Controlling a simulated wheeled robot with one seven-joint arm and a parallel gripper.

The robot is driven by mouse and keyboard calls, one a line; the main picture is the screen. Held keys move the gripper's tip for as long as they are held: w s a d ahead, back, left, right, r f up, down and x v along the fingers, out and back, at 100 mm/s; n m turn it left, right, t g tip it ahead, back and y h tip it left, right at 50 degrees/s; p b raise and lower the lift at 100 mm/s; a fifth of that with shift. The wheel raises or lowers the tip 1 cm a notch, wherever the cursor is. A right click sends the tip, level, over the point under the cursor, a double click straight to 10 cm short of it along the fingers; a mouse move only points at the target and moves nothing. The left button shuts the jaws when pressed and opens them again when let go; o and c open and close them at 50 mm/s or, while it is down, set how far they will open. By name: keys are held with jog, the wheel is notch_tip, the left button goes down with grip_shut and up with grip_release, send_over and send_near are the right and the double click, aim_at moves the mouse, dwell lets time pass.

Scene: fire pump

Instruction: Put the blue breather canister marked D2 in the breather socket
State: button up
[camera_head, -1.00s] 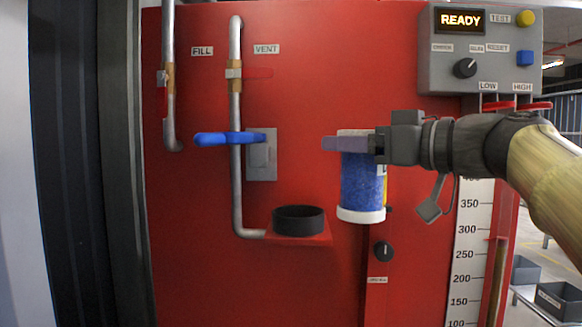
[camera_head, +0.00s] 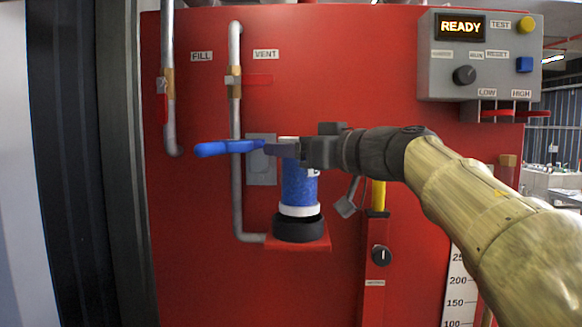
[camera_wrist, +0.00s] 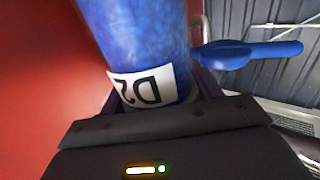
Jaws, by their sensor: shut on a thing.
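The blue canister (camera_head: 299,187) has white ends and stands upright directly above the breather socket (camera_head: 298,228), a black ring on a small red shelf. Its white lower end is at the ring's rim; I cannot tell whether it is inside the ring or just over it. In the wrist view the canister (camera_wrist: 145,38) carries a white label reading D2. My gripper (camera_head: 285,148) is shut on the canister near its top. In the wrist view the finger edges show at both sides of it.
A blue lever handle (camera_head: 228,147) juts out left of my gripper, very close to it. A vertical pipe (camera_head: 237,195) runs left of the socket. A grey panel reading READY (camera_head: 480,55) is at upper right. A black knob (camera_head: 381,256) sits right of the socket.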

aim_at(296, 170)
notch_tip(296, 170, down, 3)
jog(key=shift+w+a+f+b, duration=0.15)
jog(key=shift+b, duration=0.2)
jog(key=c, duration=0.3)
jog(key=shift+s+f, duration=0.2)
jog(key=shift+c, duration=0.9)
jog(key=shift+f, duration=0.1)
jog(key=shift+c, duration=0.9)
jog(key=o, duration=1.6)
jog(key=shift+o, duration=1.2)
jog(key=shift+w+a+f, duration=0.15)
jog(key=shift+w+a, duration=0.15)
jog(key=shift+w, duration=0.35)
jog(key=shift+s+d+r, duration=0.3)
jog(key=shift+s+d, duration=0.1)
jog(key=shift+s, duration=0.1)
jog(key=shift+s+d, duration=0.15)
jog(key=shift+d, duration=0.15)
jog(key=b+v, duration=0.2)
jog(key=v, duration=0.8)
jog(key=shift+s+d+b, duration=0.2)
jog(key=shift+s+b, duration=0.15)
jog(key=shift+s, duration=0.05)
